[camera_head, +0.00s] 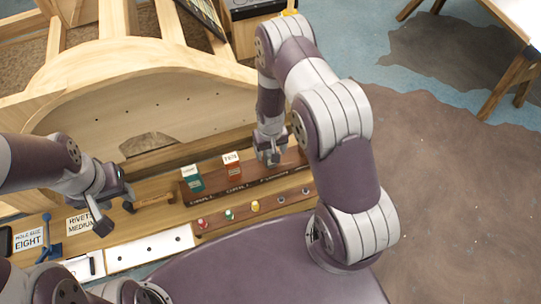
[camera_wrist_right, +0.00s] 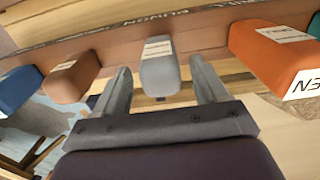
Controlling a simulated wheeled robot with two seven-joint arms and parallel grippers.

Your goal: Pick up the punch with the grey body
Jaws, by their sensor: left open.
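The punch with the grey body (camera_wrist_right: 160,68) stands in a wooden rack in the right wrist view, a pale label on it. My right gripper (camera_wrist_right: 163,90) is open, with a finger on each side of the grey body and a visible gap at both sides. In the head view my right gripper (camera_head: 270,152) is over the dark wooden rack (camera_head: 240,190) and hides the grey punch. My left gripper (camera_head: 114,205) is open and empty, at the left near a wooden-handled tool (camera_head: 154,201).
Beside the grey punch stand an orange punch (camera_wrist_right: 270,52), a brown punch (camera_wrist_right: 72,78) and a blue punch (camera_wrist_right: 18,90). The head view shows a teal punch (camera_head: 191,180) in the rack and a front row of small coloured pieces (camera_head: 255,206). A curved wooden frame (camera_head: 150,75) rises behind.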

